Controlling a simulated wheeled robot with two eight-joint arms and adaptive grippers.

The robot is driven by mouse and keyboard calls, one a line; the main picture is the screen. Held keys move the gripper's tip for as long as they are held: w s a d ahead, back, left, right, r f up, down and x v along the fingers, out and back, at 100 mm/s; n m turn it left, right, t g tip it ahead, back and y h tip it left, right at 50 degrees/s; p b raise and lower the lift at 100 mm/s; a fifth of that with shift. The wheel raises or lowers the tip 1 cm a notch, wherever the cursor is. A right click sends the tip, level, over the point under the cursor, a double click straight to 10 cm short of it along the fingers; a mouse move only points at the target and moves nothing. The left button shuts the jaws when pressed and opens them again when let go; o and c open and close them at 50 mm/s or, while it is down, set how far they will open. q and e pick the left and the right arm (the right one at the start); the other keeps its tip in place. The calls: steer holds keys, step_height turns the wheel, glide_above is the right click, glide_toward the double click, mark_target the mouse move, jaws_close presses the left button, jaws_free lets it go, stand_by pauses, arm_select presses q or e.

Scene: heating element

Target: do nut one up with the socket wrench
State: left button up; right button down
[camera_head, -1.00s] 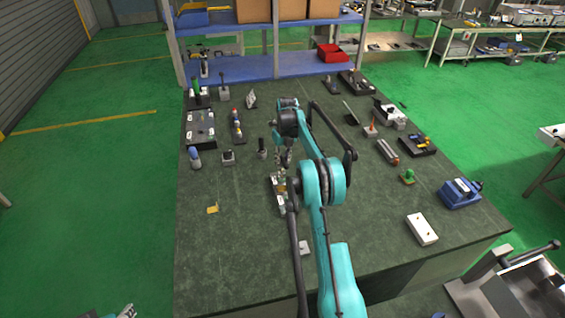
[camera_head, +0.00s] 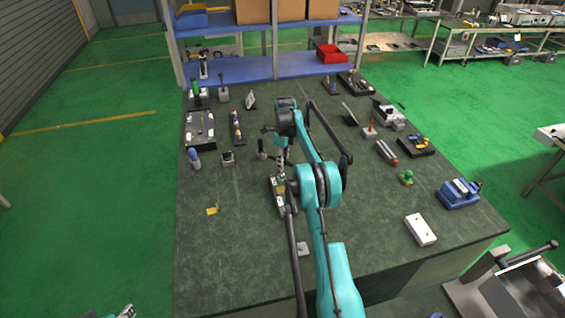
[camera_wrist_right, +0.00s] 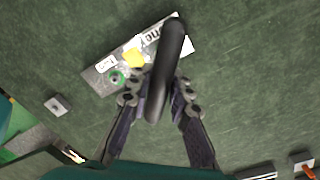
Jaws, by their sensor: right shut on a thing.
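My right gripper (camera_wrist_right: 166,92) is shut on the dark handle of a tool, which I take to be the socket wrench (camera_wrist_right: 172,42). The handle runs between the fingers, and its working end cannot be made out. In the head view my right gripper (camera_head: 283,168) is above the table, partly hidden by my own arm; the dark tool (camera_head: 262,155) shows to its left. A grey plate (camera_wrist_right: 104,80) with printed letters, a yellow square and a green ring lies beneath the tool in the wrist view. It also shows in the head view (camera_head: 279,197). I cannot identify nut one.
A small grey block (camera_wrist_right: 58,105) lies left of the plate. Tools and fixtures line both sides of the table (camera_head: 235,245), with a white box (camera_head: 421,229) and a blue device (camera_head: 459,193) at the right. The front left is mostly clear.

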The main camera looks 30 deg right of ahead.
steer(key=shift+n, duration=0.3)
steer(key=n, duration=0.3)
steer(key=shift+d+n, duration=0.15)
steer(key=shift+n, duration=0.25)
steer(key=n, duration=0.4)
steer(key=shift+w+p, duration=0.2)
steer(key=shift+p, duration=0.15)
steer(key=n, duration=0.4)
steer(key=shift+w+h, duration=0.15)
steer(key=shift+h, duration=0.15)
